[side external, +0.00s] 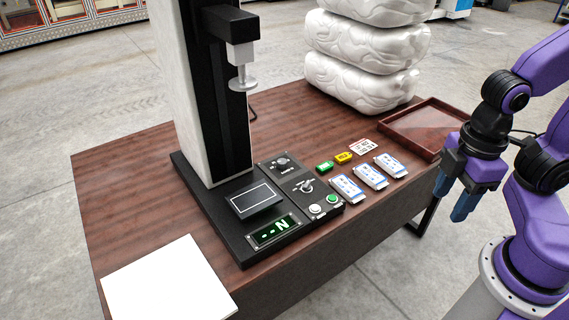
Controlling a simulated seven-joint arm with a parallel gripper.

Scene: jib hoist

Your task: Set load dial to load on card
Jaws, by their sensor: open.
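A black control panel stands at the base of a tall test machine (212,100) on the wooden table. An upper dial (283,160) and a lower selector knob (306,186) sit on the panel; their markings are too small to read. A small white card with red print (361,145) lies right of the panel, its text unreadable here. My gripper (452,198) is open and empty, fingers pointing down, beyond the table's right front edge and well away from the dials.
Green (324,167) and yellow (343,157) tags and three blue-white packets (369,176) lie between panel and gripper. A brown tray (398,124) and stacked white sacks (361,82) stand behind. The panel has a green-lit display (274,231). A white sheet (168,282) lies front left.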

